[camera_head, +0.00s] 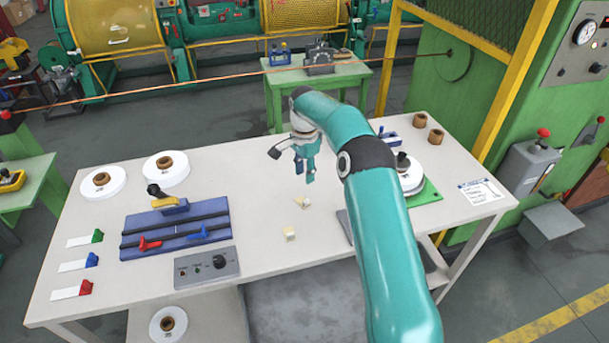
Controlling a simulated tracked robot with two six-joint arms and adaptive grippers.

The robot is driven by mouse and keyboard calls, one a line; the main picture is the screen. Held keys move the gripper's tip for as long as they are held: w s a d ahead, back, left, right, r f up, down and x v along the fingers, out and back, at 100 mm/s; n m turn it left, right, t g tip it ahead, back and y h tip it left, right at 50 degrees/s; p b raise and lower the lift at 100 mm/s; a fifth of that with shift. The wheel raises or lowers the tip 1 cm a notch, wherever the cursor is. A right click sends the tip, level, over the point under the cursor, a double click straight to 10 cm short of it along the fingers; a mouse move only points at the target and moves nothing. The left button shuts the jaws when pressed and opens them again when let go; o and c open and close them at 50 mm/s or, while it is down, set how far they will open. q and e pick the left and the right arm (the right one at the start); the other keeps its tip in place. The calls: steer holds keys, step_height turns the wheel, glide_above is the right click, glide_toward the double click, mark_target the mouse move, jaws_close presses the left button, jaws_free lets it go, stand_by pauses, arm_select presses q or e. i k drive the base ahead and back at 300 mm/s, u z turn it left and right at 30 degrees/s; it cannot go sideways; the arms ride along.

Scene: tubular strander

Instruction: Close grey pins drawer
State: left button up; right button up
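I cannot make out a drawer marked as grey pins with certainty. A plain grey surface (310,303) shows below the front edge of the white table (262,215); I cannot tell whether it is a drawer. My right arm crosses the table from the lower right and hides part of the table and its front edge. My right gripper (304,168) hangs above the middle back of the table, with its fingers pointing down. Nothing clear shows between the fingers, and their opening is too small to tell. My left gripper is not in view.
On the table are a blue fixture (175,229), a grey control box (206,267), white reels (103,182), two small pale pieces (290,233) and a green plate (426,194). A yellow post (503,85) stands behind at right. Bare tabletop lies left of the gripper.

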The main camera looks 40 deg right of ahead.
mark_target(322, 303)
steer(key=k, duration=1.5)
